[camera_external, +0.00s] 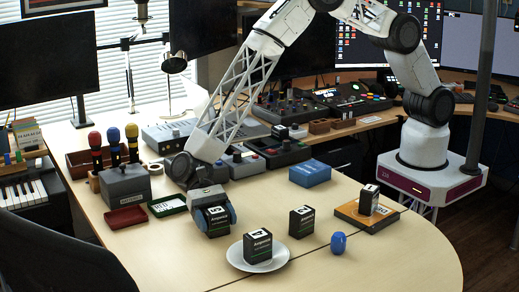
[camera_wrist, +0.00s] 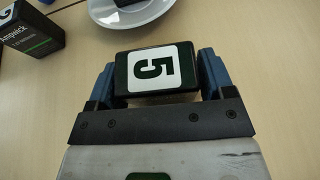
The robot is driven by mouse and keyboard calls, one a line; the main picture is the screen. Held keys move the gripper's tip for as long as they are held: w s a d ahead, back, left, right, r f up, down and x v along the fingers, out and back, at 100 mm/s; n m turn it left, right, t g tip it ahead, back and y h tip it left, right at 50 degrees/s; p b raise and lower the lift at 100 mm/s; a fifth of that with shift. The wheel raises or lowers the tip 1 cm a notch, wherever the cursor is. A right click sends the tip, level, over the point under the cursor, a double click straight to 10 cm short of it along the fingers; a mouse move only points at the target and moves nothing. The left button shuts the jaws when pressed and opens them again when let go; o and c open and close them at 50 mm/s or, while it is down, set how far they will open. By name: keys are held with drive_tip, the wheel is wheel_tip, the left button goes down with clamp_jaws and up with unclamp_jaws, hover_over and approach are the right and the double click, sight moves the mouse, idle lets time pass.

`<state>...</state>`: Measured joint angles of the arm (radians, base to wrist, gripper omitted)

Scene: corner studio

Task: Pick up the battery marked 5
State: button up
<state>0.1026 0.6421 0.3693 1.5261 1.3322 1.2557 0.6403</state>
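The battery marked 5 (camera_wrist: 155,72) is a dark block with a white label on top, upright between the blue fingers of my gripper (camera_wrist: 157,82) in the wrist view. In the external view this battery (camera_external: 218,223) shows its dark front between the fingers of my gripper (camera_external: 218,218), low over the desk left of the plate. The fingers lie very close along both sides of it. I cannot tell whether they press on it or whether its base touches the desk.
A battery marked 4 (camera_external: 258,248) stands on a white plate (camera_external: 236,256). Another battery (camera_external: 301,222) stands behind it, near a blue egg-shaped object (camera_external: 338,242). Red (camera_external: 126,218) and green (camera_external: 166,206) trays lie left.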

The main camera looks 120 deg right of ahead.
sight(222, 210)
drive_tip(key=c, duration=0.8)
drive_tip(key=shift+r, duration=0.15)
drive_tip(key=shift+r, duration=1.45)
drive_tip(key=shift+s+r, duration=0.2)
drive_tip(key=shift+s, duration=0.05)
drive_tip(key=s, duration=0.5)
drive_tip(key=s+r, duration=0.1)
drive_tip(key=s, duration=0.4)
drive_tip(key=s+d, duration=0.1)
drive_tip(key=s, duration=0.4)
drive_tip(key=shift+s+d+r, duration=0.1)
drive_tip(key=shift+s+r, duration=0.1)
drive_tip(key=shift+s, duration=0.05)
